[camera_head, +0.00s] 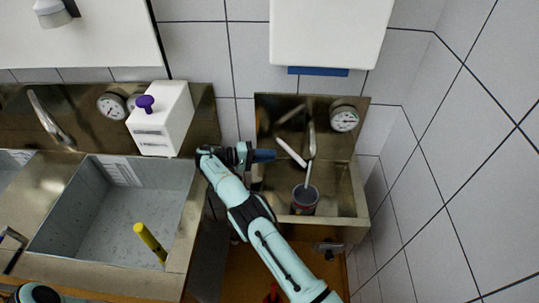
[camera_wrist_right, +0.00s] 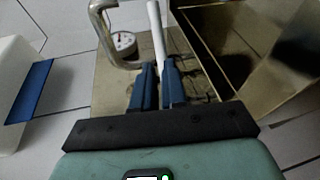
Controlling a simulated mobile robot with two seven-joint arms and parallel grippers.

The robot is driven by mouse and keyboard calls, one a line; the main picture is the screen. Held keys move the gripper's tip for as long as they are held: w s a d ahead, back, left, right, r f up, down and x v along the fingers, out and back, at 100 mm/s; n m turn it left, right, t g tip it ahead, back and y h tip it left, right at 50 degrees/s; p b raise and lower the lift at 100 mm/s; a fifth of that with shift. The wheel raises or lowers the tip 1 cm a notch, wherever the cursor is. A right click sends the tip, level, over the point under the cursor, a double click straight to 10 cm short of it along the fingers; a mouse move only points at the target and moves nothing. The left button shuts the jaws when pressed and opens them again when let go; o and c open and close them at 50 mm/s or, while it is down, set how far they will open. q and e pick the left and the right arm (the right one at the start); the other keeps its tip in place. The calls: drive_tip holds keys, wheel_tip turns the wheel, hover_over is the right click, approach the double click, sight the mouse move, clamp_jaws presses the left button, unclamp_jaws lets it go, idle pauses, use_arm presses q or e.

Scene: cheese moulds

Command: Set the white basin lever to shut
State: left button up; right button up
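The white lever (camera_head: 291,152) is a slim white rod above the right-hand metal basin (camera_head: 338,203), slanting in the head view. In the right wrist view the lever (camera_wrist_right: 157,32) stands beyond my fingertips, its near end in line with the gap between them. My right gripper (camera_head: 272,155) is just left of the lever; its blue fingers (camera_wrist_right: 159,68) are close together with a narrow gap. I cannot tell whether they touch the lever. My left gripper is not in view.
A dark cup (camera_head: 305,199) with a pale stick stands in the right basin. A curved metal spout (camera_head: 311,137) and a gauge (camera_head: 344,118) are behind the lever. A white box with a purple knob (camera_head: 145,102) stands left. The left basin (camera_head: 104,226) holds a yellow-handled object (camera_head: 150,242).

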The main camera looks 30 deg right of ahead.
drive_tip(key=shift+d+r, duration=0.2)
drive_tip(key=shift+d, duration=0.2)
clamp_jaws()
drive_tip(key=s+d+r+m+t+y, duration=0.2)
drive_tip(key=d+r+m+t+y, duration=0.4)
drive_tip(key=r+m+y, duration=0.65)
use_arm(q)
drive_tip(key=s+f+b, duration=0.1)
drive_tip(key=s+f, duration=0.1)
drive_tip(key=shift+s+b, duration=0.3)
use_arm(e)
drive_tip(key=d+f+m+g+h, duration=0.1)
drive_tip(key=d+f, duration=0.3)
drive_tip(key=f, duration=0.7)
drive_tip(key=shift+f+m, duration=0.35)
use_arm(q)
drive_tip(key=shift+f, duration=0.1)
use_arm(e)
drive_tip(key=shift+w+a, duration=0.1)
drive_tip(key=shift+a, duration=0.05)
